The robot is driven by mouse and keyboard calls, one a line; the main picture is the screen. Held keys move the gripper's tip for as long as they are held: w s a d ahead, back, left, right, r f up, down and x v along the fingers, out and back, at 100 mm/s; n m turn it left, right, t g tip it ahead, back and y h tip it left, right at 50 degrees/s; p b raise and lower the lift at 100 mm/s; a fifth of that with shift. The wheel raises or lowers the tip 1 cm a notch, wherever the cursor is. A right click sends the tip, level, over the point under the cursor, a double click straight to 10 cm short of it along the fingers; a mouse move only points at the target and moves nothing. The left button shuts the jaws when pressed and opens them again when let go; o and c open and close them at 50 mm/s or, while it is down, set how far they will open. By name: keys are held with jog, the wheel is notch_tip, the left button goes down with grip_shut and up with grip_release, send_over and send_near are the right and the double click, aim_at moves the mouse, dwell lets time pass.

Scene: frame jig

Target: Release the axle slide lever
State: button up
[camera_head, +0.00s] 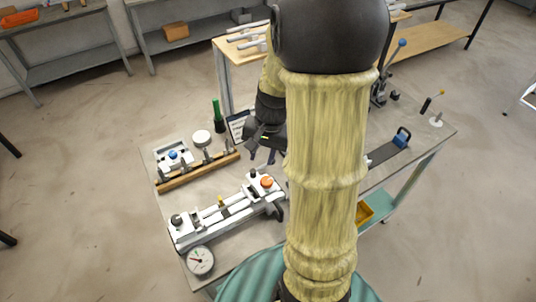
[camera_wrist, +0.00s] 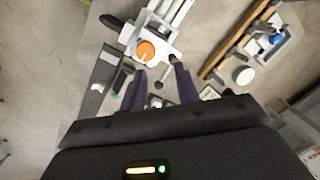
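A white rail jig (camera_head: 228,210) lies on the grey bench, with an orange knob (camera_head: 267,181) at its right end. A dark lever-like handle (camera_head: 281,211) sticks out beside that end; in the wrist view a black handle (camera_wrist: 110,21) shows left of the jig. I cannot tell for sure which part is the axle slide lever. My gripper (camera_head: 262,157) hangs above the bench behind the orange knob, partly hidden by my arm. In the wrist view its two fingers (camera_wrist: 158,72) are apart, with nothing held, and a small dark knob shows between them.
A wooden rail with dark pegs (camera_head: 200,168), a white round puck (camera_head: 201,137) and a green-topped tool (camera_head: 217,112) stand behind the jig. A dial gauge (camera_head: 200,260) is at its front left. A blue-handled block (camera_head: 402,138) stands to the right.

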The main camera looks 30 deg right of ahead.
aim_at(263, 167)
jog(key=w+d+r+m+y+p, duration=0.1)
jog(key=w+d+m, duration=0.1)
jog(key=d+m, duration=0.2)
jog(key=w+d+r+m+t+y+p, duration=0.1)
jog(key=d+m, duration=0.3)
jog(key=d, duration=0.4)
jog(key=shift+w+r+m+y+p, duration=0.35)
jog(key=shift+r+y+p, duration=0.1)
jog(key=shift+r+y, duration=0.15)
jog(key=shift+d+f, duration=0.1)
jog(key=p+x, duration=0.3)
jog(key=x, duration=1.4)
jog(key=shift+f, duration=0.15)
grip_shut()
